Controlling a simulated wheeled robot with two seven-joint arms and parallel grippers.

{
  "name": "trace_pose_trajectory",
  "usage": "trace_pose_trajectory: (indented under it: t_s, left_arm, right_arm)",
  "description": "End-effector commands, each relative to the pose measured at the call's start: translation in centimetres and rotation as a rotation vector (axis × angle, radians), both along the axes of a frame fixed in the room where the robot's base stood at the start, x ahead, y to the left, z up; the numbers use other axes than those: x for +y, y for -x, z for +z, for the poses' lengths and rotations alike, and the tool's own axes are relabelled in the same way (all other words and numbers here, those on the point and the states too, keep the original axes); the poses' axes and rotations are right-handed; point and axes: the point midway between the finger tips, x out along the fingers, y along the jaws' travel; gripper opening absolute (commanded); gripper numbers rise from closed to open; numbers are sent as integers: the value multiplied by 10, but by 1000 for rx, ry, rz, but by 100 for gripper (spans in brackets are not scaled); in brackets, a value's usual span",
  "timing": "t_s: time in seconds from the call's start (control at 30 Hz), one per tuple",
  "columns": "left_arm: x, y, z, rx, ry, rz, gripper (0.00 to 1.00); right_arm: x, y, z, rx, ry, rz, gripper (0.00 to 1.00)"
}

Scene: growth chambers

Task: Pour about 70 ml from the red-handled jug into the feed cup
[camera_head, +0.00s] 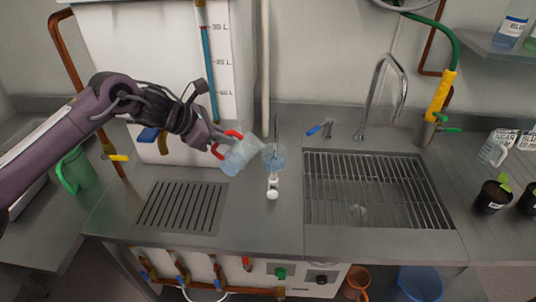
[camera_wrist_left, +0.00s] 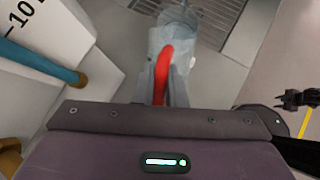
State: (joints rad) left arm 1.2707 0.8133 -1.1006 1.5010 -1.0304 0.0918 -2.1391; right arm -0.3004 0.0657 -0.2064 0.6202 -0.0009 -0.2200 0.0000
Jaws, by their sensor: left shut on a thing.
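My left gripper (camera_head: 217,142) is shut on the red handle of a clear jug (camera_head: 238,157). The jug is tilted, its mouth toward the right, and holds pale liquid. A clear round cup (camera_head: 274,157) with bluish contents is just right of the jug's mouth, at a thin upright stand with a white knob in front. I take it for the feed cup. In the left wrist view the red handle (camera_wrist_left: 163,72) lies between the fingers, and the cup (camera_wrist_left: 182,22) shows beyond the jug. I cannot tell whether liquid is flowing. My right gripper is not in the head view.
A sink with a metal grid (camera_head: 375,190) and a tall faucet (camera_head: 382,85) is at the right. A slotted drain (camera_head: 181,207) is front left. A white tank with a level scale (camera_head: 160,60) stands behind. A green-handled jug (camera_head: 76,172) is far left; potted seedlings (camera_head: 492,196) are far right.

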Motion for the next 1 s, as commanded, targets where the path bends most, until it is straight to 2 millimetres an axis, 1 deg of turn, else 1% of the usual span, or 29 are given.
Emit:
trace_pose_trajectory:
  t_s: [0.2,0.4,0.6,1.0]
  left_arm:
    - [0,0,1,0,0,0,0]
    - [0,0,1,0,0,0,0]
    - [0,0,1,0,0,0,0]
    - [0,0,1,0,0,0,0]
  right_arm:
    - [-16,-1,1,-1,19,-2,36]
    - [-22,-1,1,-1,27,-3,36]
    - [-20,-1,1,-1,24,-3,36]
    - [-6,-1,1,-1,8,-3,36]
